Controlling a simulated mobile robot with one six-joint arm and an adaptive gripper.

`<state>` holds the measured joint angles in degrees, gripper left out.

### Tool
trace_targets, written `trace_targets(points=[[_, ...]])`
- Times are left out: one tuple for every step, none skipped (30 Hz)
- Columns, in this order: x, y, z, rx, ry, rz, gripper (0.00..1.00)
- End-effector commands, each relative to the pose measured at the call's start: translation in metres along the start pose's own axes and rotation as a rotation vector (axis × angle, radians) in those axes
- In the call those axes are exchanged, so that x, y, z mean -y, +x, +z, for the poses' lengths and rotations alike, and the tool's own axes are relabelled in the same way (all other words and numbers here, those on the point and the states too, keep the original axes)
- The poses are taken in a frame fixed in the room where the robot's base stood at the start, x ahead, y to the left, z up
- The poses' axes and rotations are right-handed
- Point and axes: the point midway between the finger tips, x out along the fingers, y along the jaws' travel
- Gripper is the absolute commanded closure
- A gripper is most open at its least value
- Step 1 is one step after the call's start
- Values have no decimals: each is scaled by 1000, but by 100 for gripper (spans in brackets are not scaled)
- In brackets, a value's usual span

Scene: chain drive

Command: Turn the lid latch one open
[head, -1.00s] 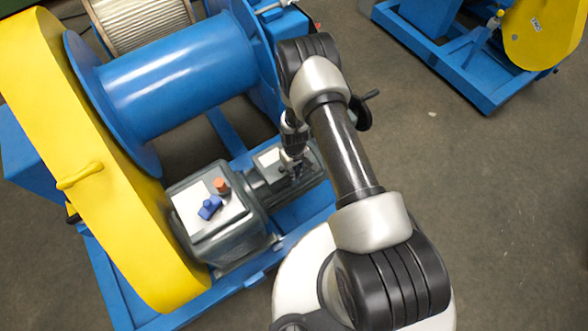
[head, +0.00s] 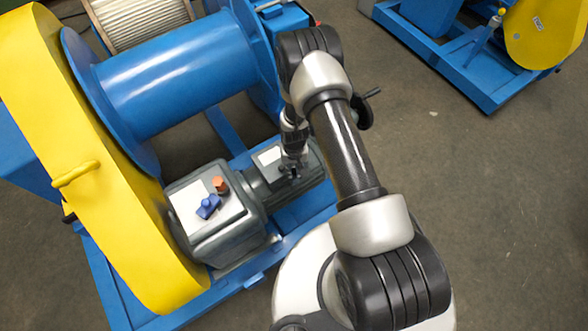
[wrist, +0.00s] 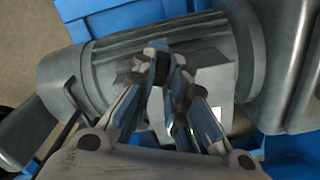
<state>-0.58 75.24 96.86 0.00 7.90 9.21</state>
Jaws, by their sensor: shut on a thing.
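The grey motor (head: 312,165) lies on the blue frame, with a light-topped terminal box lid (head: 268,157) on it. My gripper (head: 292,168) is at the right part of this lid. In the wrist view, my gripper (wrist: 163,72) has its fingertips shut on a small dark latch (wrist: 160,80) on the lid. The fingers cover most of the latch, so I cannot tell its turn angle. The grey lid plate (wrist: 208,75) shows to the right of the fingertips.
A grey gearbox (head: 225,235) with a blue knob (head: 208,207) and an orange cap (head: 220,185) stands left of the motor. A yellow guard (head: 110,200) and a blue drum (head: 180,75) rise beyond. Bare floor (head: 480,220) is free at right.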

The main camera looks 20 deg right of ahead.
Motion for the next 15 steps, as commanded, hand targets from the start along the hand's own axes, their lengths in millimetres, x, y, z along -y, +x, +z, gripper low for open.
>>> trace_targets(points=[[0,1,0,0,43,0,100],[0,1,0,0,71,0,100],[0,1,0,0,109,0,100],[0,1,0,0,138,0,100],[1,1,0,0,166,0,100],[1,1,0,0,204,0,100],[1,1,0,0,233,0,100],[1,1,0,0,261,0,100],[1,1,0,0,299,0,100],[1,1,0,0,328,0,100],[1,1,0,0,356,0,100],[1,1,0,0,394,0,100],[1,1,0,0,423,0,100],[1,1,0,0,451,0,100],[1,1,0,-1,489,0,100]])
